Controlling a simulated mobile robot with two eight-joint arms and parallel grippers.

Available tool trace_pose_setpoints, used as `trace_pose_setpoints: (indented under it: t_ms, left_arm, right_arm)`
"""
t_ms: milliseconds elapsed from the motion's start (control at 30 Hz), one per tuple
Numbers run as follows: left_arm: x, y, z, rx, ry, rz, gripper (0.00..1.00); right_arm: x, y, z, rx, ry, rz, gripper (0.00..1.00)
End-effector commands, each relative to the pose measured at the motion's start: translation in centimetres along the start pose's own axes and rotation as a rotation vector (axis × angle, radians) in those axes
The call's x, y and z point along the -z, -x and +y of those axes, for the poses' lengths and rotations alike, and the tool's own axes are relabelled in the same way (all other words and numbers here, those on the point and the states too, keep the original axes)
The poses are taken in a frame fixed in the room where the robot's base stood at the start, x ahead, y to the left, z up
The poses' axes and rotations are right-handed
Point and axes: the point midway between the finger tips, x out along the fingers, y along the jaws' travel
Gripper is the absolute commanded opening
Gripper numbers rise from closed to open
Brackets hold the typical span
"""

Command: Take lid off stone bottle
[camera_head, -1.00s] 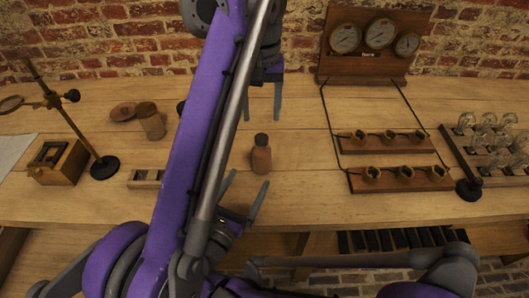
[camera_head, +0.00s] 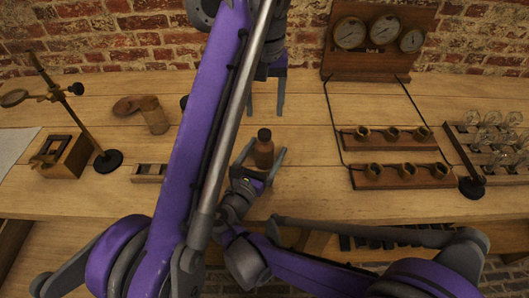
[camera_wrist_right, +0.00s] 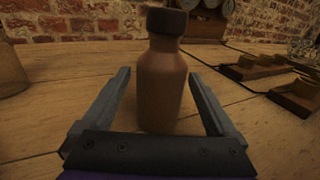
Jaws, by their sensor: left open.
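The stone bottle (camera_head: 264,155) stands upright on the wooden bench, brown with a dark lid (camera_head: 264,135) on its top. My right gripper (camera_head: 267,149) is open, with one finger on each side of the bottle. In the right wrist view, the bottle (camera_wrist_right: 162,85) stands between the two fingers with a gap on both sides, and its dark lid (camera_wrist_right: 167,21) is above the fingertips. My left gripper (camera_head: 266,113) is open and empty, fingers pointing down, behind the bottle in the head view. My left arm hides part of the bench left of the bottle.
A brown jar (camera_head: 154,116), a small wooden tray (camera_head: 149,173) and a magnifier stand (camera_head: 108,159) are on the left. Wooden racks with small cups (camera_head: 400,177), a gauge board (camera_head: 377,44) and glass bulbs (camera_head: 490,134) are on the right. Bench just right of the bottle is clear.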

Motion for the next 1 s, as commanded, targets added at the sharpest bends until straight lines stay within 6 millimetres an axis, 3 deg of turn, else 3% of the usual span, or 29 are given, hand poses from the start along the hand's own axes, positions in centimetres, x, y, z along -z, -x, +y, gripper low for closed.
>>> trace_pose_setpoints:
  t_ms: [67, 500, 733, 767, 933, 1000]
  left_arm:
    - [0.00, 0.00, 0.00, 0.000, 0.000, 0.000, 0.65]
    - [0.00, 0.00, 0.00, 0.000, 0.000, 0.000, 0.65]
    - [0.00, 0.00, 0.00, 0.000, 0.000, 0.000, 0.65]
    - [0.00, 0.00, 0.00, 0.000, 0.000, 0.000, 0.65]
    - [0.00, 0.00, 0.00, 0.000, 0.000, 0.000, 0.65]
    - [0.00, 0.00, 0.00, 0.000, 0.000, 0.000, 0.65]
  right_arm:
    - [0.00, 0.02, 0.01, 0.000, 0.000, 0.000, 0.78]
    - [0.00, 0.04, 0.01, 0.000, 0.000, 0.000, 0.00]
    - [0.00, 0.04, 0.00, 0.000, 0.000, 0.000, 0.00]
    - [0.00, 0.04, 0.00, 0.000, 0.000, 0.000, 0.64]
    - [0.00, 0.04, 0.01, 0.000, 0.000, 0.000, 0.94]
    - [0.00, 0.04, 0.01, 0.000, 0.000, 0.000, 0.94]
